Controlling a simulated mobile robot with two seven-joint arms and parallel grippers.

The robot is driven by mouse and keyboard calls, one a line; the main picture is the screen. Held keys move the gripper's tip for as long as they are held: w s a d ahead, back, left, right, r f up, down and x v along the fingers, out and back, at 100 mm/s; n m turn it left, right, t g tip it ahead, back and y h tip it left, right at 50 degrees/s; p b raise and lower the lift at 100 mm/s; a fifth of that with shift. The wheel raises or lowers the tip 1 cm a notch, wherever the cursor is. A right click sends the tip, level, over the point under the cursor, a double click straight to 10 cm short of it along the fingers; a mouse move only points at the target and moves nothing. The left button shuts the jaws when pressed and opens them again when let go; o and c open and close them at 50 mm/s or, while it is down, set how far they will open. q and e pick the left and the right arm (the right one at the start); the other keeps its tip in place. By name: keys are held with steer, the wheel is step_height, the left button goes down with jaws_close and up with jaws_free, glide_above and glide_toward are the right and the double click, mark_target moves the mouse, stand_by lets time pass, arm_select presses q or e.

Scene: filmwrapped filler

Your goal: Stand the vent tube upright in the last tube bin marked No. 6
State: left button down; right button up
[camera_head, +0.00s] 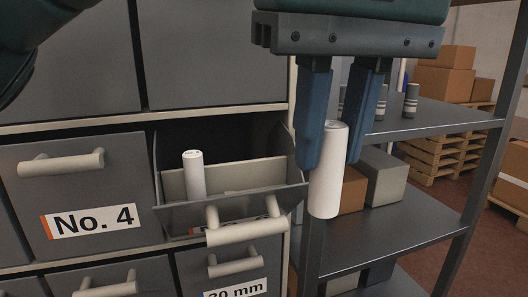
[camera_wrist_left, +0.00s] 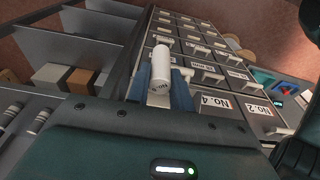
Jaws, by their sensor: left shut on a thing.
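The white vent tube (camera_head: 328,185) hangs upright in my left gripper (camera_head: 332,163), whose blue fingers are shut on it near its top. It also shows in the left wrist view (camera_wrist_left: 161,62) between the fingers. The tube is in the air, just right of a pulled-out grey bin (camera_head: 178,217) and in front of the rack post. Another white tube (camera_head: 194,176) stands upright inside this bin, towards its left. The bin's label is mostly hidden behind its handle, and I cannot read its number. My right gripper is not in view.
A closed drawer marked No. 4 (camera_head: 92,222) sits left of the open bin, with more drawers below. A metal shelf rack (camera_head: 425,120) stands to the right, holding grey-banded cylinders and boxes. The bin's right part looks free.

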arm_select(q)
steer(key=w+a+p, duration=0.1)
steer(key=w, duration=0.3)
steer(key=w+a+p, duration=0.1)
steer(key=w+a, duration=0.1)
steer(key=w, duration=0.3)
steer(key=w+a+p, duration=0.1)
steer(key=w, duration=0.4)
steer(key=shift+w+a+r, duration=0.1)
steer(key=shift+w+a, duration=0.1)
steer(key=shift+a, duration=0.15)
step_height(320, 180, down, 6)
steer(key=shift+w+r, duration=0.1)
steer(key=shift+w, duration=0.05)
steer(key=shift+w+a+f, duration=0.15)
steer(key=shift+w+f, duration=0.1)
steer(key=shift+f, duration=0.65)
steer(key=c, duration=1.2)
jaws_free()
steer(key=shift+c, duration=0.2)
steer(key=shift+r, duration=0.15)
